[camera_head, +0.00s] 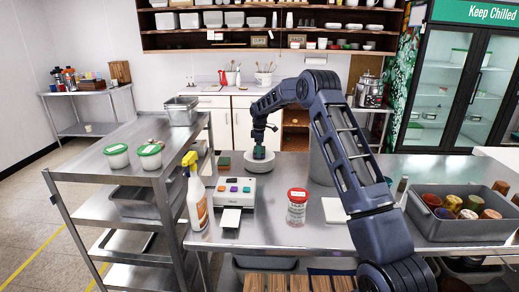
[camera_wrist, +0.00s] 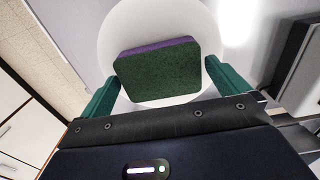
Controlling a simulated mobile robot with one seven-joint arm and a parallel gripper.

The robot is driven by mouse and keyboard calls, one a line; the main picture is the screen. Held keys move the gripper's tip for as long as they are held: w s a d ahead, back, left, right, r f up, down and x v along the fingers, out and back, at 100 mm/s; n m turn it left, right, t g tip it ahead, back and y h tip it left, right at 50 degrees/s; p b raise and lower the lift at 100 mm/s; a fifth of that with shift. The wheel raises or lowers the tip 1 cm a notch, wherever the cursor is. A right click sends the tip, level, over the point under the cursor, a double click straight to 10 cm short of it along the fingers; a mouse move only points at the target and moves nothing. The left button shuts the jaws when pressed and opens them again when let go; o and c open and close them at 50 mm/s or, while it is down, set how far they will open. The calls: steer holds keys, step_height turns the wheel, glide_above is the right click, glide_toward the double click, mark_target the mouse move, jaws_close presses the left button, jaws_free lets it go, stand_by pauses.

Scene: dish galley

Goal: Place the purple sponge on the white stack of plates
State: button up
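The sponge (camera_wrist: 158,75) shows a dark green face and a thin purple edge in the wrist view. It lies over the round white top of the stack of plates (camera_wrist: 112,47), slightly turned against my fingers. The stack also shows in the head view (camera_head: 258,165), on the metal counter. My gripper (camera_wrist: 162,75) has its green fingers on either side of the sponge, with a narrow gap at the right finger. In the head view my gripper (camera_head: 259,150) is low at the stack. The sponge is hard to make out there.
A grey bin of cups (camera_head: 450,229) is at right. A shelf cart (camera_head: 90,168) is at left.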

steer(key=shift+r, duration=0.1)
step_height(320, 180, up, 12)
stand_by(0.5)
steer(key=s+d+r+m+t, duration=0.1)
steer(key=s+d+r+m, duration=0.3)
steer(key=s+d+r, duration=0.7)
steer(key=s+d+r+m+t, duration=0.1)
steer(key=s+d+r+m, duration=0.4)
steer(key=s+d+r, duration=0.7)
steer(key=s+d+f+m+t, duration=0.1)
steer(key=s+d+f+m, duration=0.15)
steer(key=s, duration=0.65)
steer(key=s+d+f+m, duration=0.15)
steer(key=s+d, duration=0.25)
steer(key=s, duration=0.5)
steer(key=s+d+f+m, duration=0.2)
steer(key=s+f, duration=0.1)
steer(key=s, duration=0.5)
steer(key=s+d+f+m+t, duration=0.1)
steer(key=s+d+f+m, duration=0.2)
steer(key=s, duration=0.5)
steer(key=shift+d+f+t, duration=0.2)
steer(key=shift+f+t, duration=0.1)
steer(key=shift+f, duration=0.4)
